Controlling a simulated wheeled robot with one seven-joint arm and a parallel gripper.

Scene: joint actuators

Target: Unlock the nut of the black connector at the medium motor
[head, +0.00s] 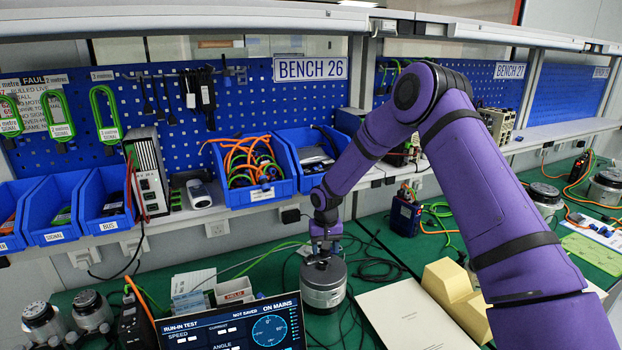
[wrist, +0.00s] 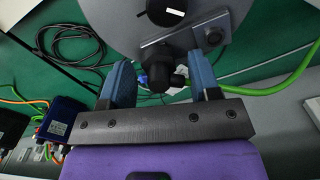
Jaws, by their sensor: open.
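A grey round motor (head: 323,284) with a dark top stands on the green bench below my gripper (head: 325,238). Its grey disc-like face (wrist: 185,40) fills the top of the wrist view. A black connector (wrist: 157,77) sticks out at the motor's near edge. In the wrist view my gripper (wrist: 160,68) is open, with one blue finger on each side of the connector and visible gaps between. No finger clearly touches it. I cannot make out the nut apart from the connector body. In the head view my wrist hides the connector.
A laptop (head: 238,325) stands in front left of the motor. A beige folder (head: 418,315) and a yellow block (head: 455,297) lie to the right. Two smaller motors (head: 92,311) stand at the far left. A green cable (wrist: 270,86) runs right of the fingers.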

